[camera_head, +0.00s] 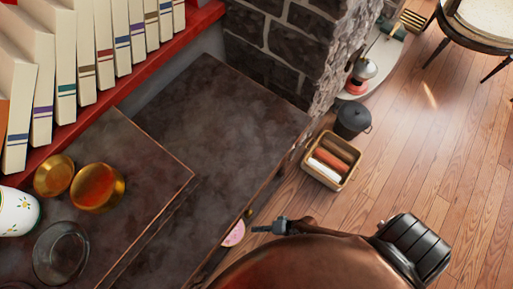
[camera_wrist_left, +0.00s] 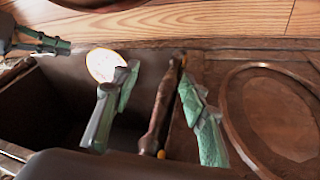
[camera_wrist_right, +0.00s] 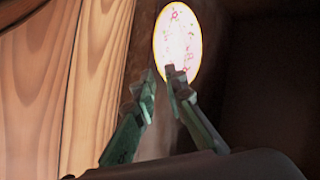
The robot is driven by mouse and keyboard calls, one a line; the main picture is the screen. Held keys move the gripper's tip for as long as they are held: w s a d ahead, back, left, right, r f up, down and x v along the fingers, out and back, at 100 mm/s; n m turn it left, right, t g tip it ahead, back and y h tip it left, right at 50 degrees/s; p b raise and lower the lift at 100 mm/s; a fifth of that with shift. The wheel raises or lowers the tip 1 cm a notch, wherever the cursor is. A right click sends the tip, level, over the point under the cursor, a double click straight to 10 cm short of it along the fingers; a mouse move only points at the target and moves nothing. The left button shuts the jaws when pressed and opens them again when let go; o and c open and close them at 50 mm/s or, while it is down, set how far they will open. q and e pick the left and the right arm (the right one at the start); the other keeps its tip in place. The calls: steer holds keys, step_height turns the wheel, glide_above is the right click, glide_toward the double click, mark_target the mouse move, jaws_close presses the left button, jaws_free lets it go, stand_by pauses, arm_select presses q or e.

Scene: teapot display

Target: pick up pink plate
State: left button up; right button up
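The pink plate (camera_head: 233,234) shows partly past the dark counter's edge in the head view. In the left wrist view the plate (camera_wrist_left: 105,65) stands tilted by a dark compartment wall. In the right wrist view it (camera_wrist_right: 178,45) is a pale disc with a yellow rim and pink marks. My right gripper (camera_head: 258,229) is just right of the plate, seemingly apart from it; its fingertips (camera_wrist_right: 160,76) are narrowly open, one overlapping the plate's lower edge in view. My left gripper (camera_wrist_left: 160,100) is wide open, its fingers on either side of a brown wooden edge (camera_wrist_left: 165,95).
A dark counter (camera_head: 220,110) fills the middle, with brass bowls (camera_head: 97,187) and a glass dish (camera_head: 60,252) on a raised part at left. A basket (camera_head: 331,160) and black pot (camera_head: 352,120) stand on the floor. Open wood floor (camera_head: 430,150) lies right.

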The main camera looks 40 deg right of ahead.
mark_target(244, 230)
stand_by(0.3)
arm_select(q)
steer(key=w+d+f+t+h+b, duration=0.1)
steer(key=w+d+f+t+b, duration=0.1)
steer(key=w+d+f+b, duration=0.1)
steer(key=shift+w+f+t, duration=0.3)
steer(key=shift+w+f, duration=0.2)
steer(key=shift+f, duration=0.25)
arm_select(e)
steer(key=shift+x, duration=3.9)
jaws_close()
steer(key=shift+s+d, duration=0.1)
